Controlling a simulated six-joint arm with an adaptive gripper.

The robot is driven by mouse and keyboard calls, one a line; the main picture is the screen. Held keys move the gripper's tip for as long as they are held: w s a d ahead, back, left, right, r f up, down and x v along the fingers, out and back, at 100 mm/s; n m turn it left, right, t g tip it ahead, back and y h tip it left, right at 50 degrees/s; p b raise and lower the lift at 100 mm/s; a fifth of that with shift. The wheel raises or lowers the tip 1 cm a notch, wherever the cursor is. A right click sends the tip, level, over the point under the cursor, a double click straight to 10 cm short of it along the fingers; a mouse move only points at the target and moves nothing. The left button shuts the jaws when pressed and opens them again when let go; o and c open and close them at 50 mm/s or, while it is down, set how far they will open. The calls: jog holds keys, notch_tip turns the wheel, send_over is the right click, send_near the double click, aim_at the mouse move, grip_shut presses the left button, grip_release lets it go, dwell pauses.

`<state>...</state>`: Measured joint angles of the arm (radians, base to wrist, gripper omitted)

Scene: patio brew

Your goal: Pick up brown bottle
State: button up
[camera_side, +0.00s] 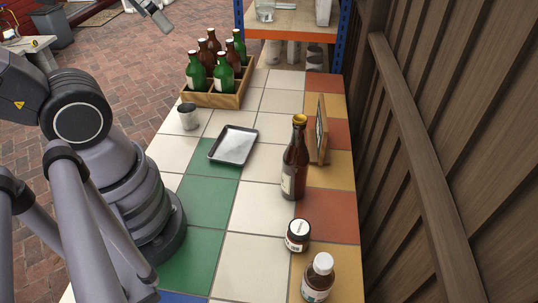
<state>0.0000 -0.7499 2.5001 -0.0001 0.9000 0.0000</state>
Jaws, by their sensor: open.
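The tall brown bottle (294,168) stands upright on the tiled table, right of the middle. It has a yellow cap and a pale label low on its side. My gripper (152,14) shows only in part at the top edge, left of the middle, and is open. Most of it is cut off by the frame. It appears well away from the brown bottle, and nothing shows between its fingers.
A wooden frame (319,135) stands close behind the bottle's right side. A dark jar (298,235) and a white-capped bottle (318,277) stand nearer. A tray (233,145), metal cup (188,116) and bottle crate (211,99) lie left. A wooden wall (455,150) borders the right.

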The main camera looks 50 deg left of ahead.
jog(key=n+g+h, duration=0.4)
jog(key=n+h, duration=1.2)
jog(key=h, duration=0.2)
send_over(296, 160)
jog(key=s+a, duration=0.1)
jog(key=s, duration=0.3)
notch_tip(296, 160, down, 16)
jog(key=w+a+f+n+t, duration=0.1)
jog(key=f+n+t, duration=0.1)
jog(key=w+a+f+n+t+y, duration=0.1)
jog(key=f+n+t, duration=0.1)
jog(key=f+n, duration=0.1)
jog(key=w+a+f+n+t+y, duration=0.1)
jog(key=w+f+n+t, duration=0.1)
jog(key=f, duration=0.1)
jog(key=shift+f+t, duration=0.1)
jog(key=shift+t, duration=0.3)
jog(key=shift+n+t, duration=0.3)
jog(key=shift+n, duration=0.2)
jog(key=shift+w+d+f, duration=0.3)
jog(key=shift+d+f, duration=0.1)
jog(key=shift+f, duration=0.9)
jog(key=shift+w+d+f, duration=0.3)
jog(key=shift+d+f, duration=0.1)
jog(key=shift+f, duration=0.9)
jog(key=shift+w+d+f, duration=0.3)
jog(key=shift+d+f, duration=0.1)
jog(key=shift+f, duration=0.9)
